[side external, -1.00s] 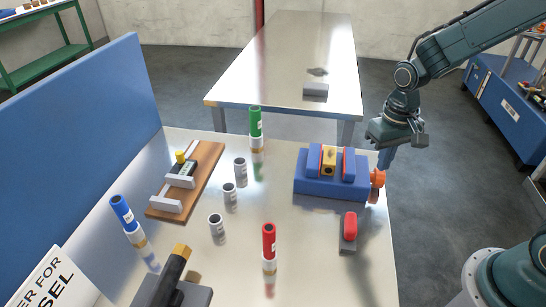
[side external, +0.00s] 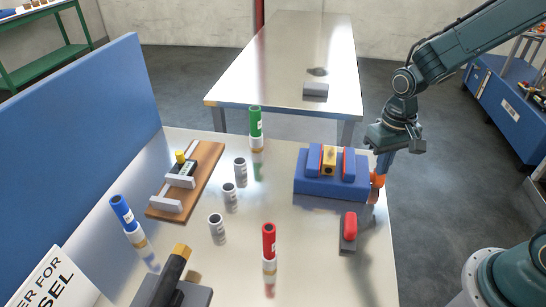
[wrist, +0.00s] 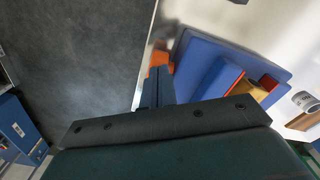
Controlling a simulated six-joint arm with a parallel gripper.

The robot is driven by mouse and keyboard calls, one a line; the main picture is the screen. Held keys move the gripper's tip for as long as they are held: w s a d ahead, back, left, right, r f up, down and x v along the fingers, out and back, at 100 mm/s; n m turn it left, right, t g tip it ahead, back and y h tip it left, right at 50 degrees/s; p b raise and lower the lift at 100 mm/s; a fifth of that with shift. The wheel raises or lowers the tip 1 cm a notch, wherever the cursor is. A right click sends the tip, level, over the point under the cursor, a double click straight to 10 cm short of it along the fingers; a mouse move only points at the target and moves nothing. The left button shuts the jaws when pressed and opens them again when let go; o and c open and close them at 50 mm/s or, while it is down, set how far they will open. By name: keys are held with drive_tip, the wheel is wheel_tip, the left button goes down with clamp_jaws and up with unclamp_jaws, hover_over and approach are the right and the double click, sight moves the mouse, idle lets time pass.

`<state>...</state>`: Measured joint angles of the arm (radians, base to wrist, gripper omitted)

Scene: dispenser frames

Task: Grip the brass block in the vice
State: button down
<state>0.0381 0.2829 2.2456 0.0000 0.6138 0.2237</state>
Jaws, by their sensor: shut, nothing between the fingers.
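The blue vice (side external: 330,188) stands on the steel table near its right edge, and it also shows in the wrist view (wrist: 200,65). The brass block (side external: 329,161) sits upright between its orange-lined jaws; I cannot tell whether they press on it. An orange handle (side external: 378,181) sticks out at the vice's right end. My gripper (side external: 381,172) is shut and empty, pointing down at the handle, close to or touching it. In the wrist view my gripper's fingers (wrist: 158,88) are together, with the orange handle (wrist: 159,62) just beyond them.
A red-topped grey piece (side external: 350,230) lies in front of the vice. Red (side external: 269,243), green (side external: 255,124) and blue (side external: 122,213) tubes and several grey-white cylinders (side external: 240,170) stand further left. A wooden board (side external: 205,165) carries grey brackets. A blue panel (side external: 80,130) borders the left.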

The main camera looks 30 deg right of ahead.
drive_tip(key=shift+f, duration=0.15)
drive_tip(key=shift+w+d, duration=0.7)
idle(2.6)
drive_tip(key=shift+w+d+f, duration=0.1)
drive_tip(key=shift+w+d, duration=0.1)
idle(0.6)
drive_tip(key=shift+r, duration=0.9)
drive_tip(key=shift+s+a, duration=0.1)
drive_tip(key=shift+a, duration=0.05)
drive_tip(key=shift+s+a, duration=0.75)
drive_tip(key=shift+s, duration=0.05)
